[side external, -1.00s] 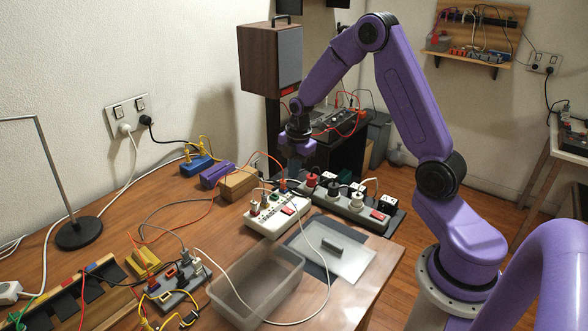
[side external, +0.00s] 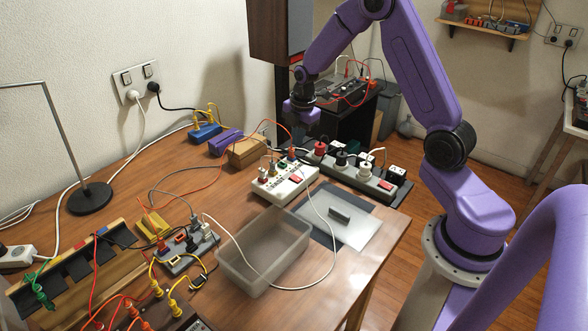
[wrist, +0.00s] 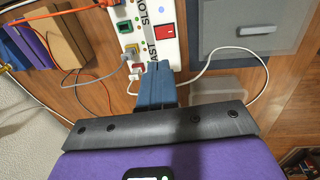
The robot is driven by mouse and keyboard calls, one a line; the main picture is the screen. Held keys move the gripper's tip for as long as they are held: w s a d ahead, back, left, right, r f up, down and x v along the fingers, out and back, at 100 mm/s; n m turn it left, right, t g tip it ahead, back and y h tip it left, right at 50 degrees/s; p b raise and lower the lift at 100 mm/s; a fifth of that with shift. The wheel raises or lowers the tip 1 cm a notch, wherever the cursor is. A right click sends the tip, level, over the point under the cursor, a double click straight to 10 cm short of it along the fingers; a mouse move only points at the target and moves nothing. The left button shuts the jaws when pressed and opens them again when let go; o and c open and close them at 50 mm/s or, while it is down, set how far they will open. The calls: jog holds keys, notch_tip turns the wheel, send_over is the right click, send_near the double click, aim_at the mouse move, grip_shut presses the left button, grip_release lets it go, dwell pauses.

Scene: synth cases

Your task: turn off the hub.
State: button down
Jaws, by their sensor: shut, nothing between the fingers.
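A white power strip (side external: 272,192) with coloured sockets, plugs and a red switch (side external: 296,180) lies mid-table. The wrist view shows the strip's lettering (wrist: 152,44) and its square red switch (wrist: 165,33). I cannot tell whether the switch is on or off. My gripper (wrist: 154,66) is shut and empty, its blue fingers in front of the strip's near end in the wrist view. In the side view my gripper (side external: 298,138) hangs above and behind the strip, apart from the switch. A longer dark grey strip (side external: 372,184) with plugs and its own red switch (side external: 387,185) lies behind it.
A small grey strip (side external: 188,248) with plugs lies to the left. A clear bin (side external: 262,258) and a dark mat (side external: 375,214) with a pale plate (side external: 352,229) are in front. A white cable (wrist: 257,65) loops past the strip; red and grey cables cross the table.

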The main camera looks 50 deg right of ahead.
aim_at(297, 179)
jog(key=f, duration=0.4)
jog(key=w+f, duration=0.1)
jog(key=f, duration=0.7)
jog(key=shift+w+f, duration=0.3)
jog(key=shift+f, duration=0.05)
jog(key=shift+f, duration=0.35)
jog(key=shift+s, duration=0.1)
jog(key=shift+s, duration=0.85)
jog(key=shift+r, duration=0.15)
notch_tip(297, 179, up, 14)
jog(key=s, duration=0.1)
jog(key=shift+s, duration=0.1)
